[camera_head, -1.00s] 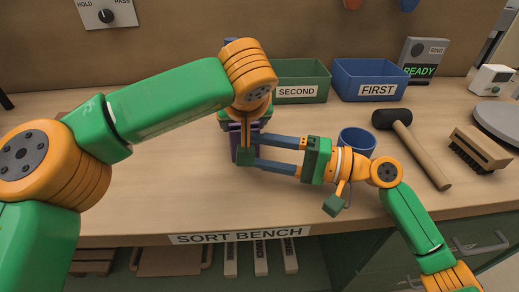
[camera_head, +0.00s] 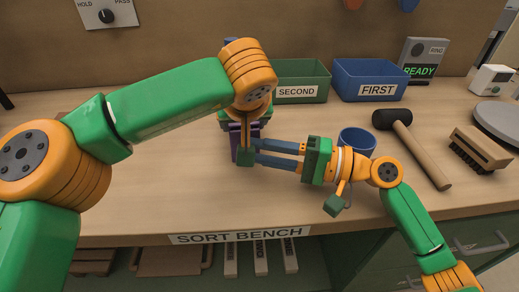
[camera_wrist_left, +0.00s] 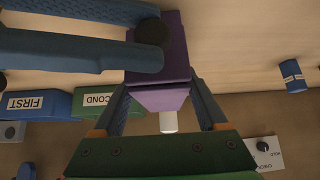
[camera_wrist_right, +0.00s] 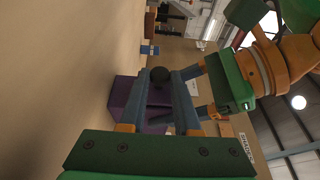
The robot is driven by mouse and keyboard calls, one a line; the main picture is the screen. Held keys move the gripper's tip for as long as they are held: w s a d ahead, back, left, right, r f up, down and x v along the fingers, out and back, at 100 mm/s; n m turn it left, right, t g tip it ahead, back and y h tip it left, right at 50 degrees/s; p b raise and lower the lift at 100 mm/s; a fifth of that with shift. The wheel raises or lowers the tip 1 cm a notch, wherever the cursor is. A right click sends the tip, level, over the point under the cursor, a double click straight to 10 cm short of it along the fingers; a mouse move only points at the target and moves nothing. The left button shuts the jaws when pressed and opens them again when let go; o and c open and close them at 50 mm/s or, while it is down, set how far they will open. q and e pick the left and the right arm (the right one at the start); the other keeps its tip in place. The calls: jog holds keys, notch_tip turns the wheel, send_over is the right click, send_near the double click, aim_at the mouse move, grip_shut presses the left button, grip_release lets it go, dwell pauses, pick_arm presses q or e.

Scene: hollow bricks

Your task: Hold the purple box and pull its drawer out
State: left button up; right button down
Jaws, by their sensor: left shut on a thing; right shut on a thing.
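The purple box (camera_head: 236,142) stands on the bench in the head view, mostly hidden behind my left wrist. In the left wrist view the box (camera_wrist_left: 160,88) sits between the two fingers of my left gripper (camera_wrist_left: 162,92), which is shut on it from two sides. My right gripper (camera_wrist_right: 160,84) comes in from the right and is shut on a dark round knob (camera_wrist_right: 160,75) on the box's face. The knob also shows between its fingers in the left wrist view (camera_wrist_left: 152,32). I see no clear gap around the drawer.
A green bin marked SECOND (camera_head: 303,82) and a blue bin marked FIRST (camera_head: 369,80) stand behind. A blue cup (camera_head: 357,141), a mallet (camera_head: 418,152) and a brush (camera_head: 481,149) lie to the right. The front left of the bench is clear.

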dwell(0.8)
jog(key=s, duration=0.9)
jog(key=shift+s+d, duration=0.25)
jog(key=shift+d, duration=0.15)
jog(key=shift+s, duration=0.3)
jog(key=c, duration=0.6)
grip_release()
jog(key=shift+c, duration=0.2)
